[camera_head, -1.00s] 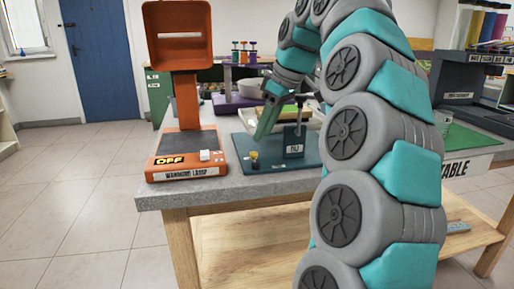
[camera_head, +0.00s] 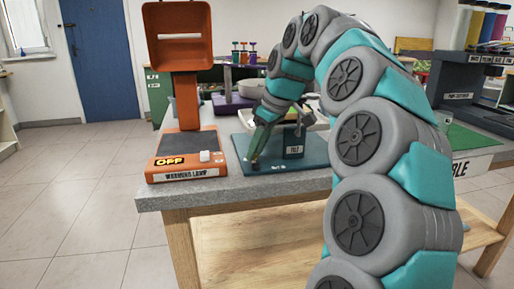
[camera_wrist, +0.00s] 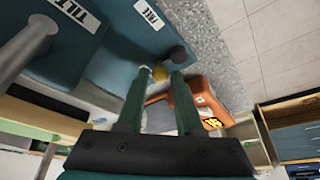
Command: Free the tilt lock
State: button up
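The teal tilt base (camera_head: 310,160) lies on the grey worktop, with a plate marked "TILT" (camera_head: 293,150) on its post; that label also shows in the wrist view (camera_wrist: 75,12). A small yellow part of the lock (camera_wrist: 160,72) shows between my fingertips, with a dark round part (camera_wrist: 180,55) just beside it. A "FREE" label (camera_wrist: 149,14) is on the base near them. My gripper (camera_head: 254,160) points down at the base's front left corner. In the wrist view my gripper (camera_wrist: 160,80) has its fingers apart around the yellow part; contact is unclear.
An orange warming lamp (camera_head: 183,165) showing "OFF" stands left of the base, close to my gripper. Bowls (camera_head: 252,88) and a purple stand (camera_head: 232,103) are behind. The worktop's front edge (camera_head: 250,193) is close to the base.

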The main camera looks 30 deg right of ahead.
grip_shut()
dwell(0.4)
jog(key=m, duration=0.1)
jog(key=m+b, duration=0.1)
jog(key=h+b, duration=0.1)
jog(key=shift+s+d+f+m, duration=0.1)
jog(key=shift+s+d+m, duration=0.15)
jog(key=shift+m, duration=0.15)
jog(key=m+h+b, duration=0.1)
jog(key=m, duration=0.1)
jog(key=m+b, duration=0.1)
jog(key=m, duration=0.1)
jog(key=shift+s+d+m+t+h, duration=0.2)
jog(key=shift+s+m+t+h, duration=0.1)
jog(key=shift+s+h, duration=0.1)
jog(key=m, duration=0.1)
jog(key=m+h, duration=0.1)
jog(key=m, duration=0.1)
jog(key=shift+s+d+m+b, duration=0.1)
jog(key=shift+s+m+b, duration=0.2)
jog(key=shift+b, duration=0.1)
jog(key=shift+s+r+m+g+h+b, duration=0.15)
jog(key=shift+m+g+h, duration=0.1)
jog(key=shift+m, duration=0.4)
jog(key=shift+s+m+g+h+b, duration=0.1)
jog(key=shift+m+g+h, duration=0.15)
jog(key=shift+m, duration=0.35)
jog(key=shift+s+r+m+g+h+b, duration=0.1)
jog(key=shift+s+m+g+h, duration=0.15)
jog(key=shift+m, duration=0.4)
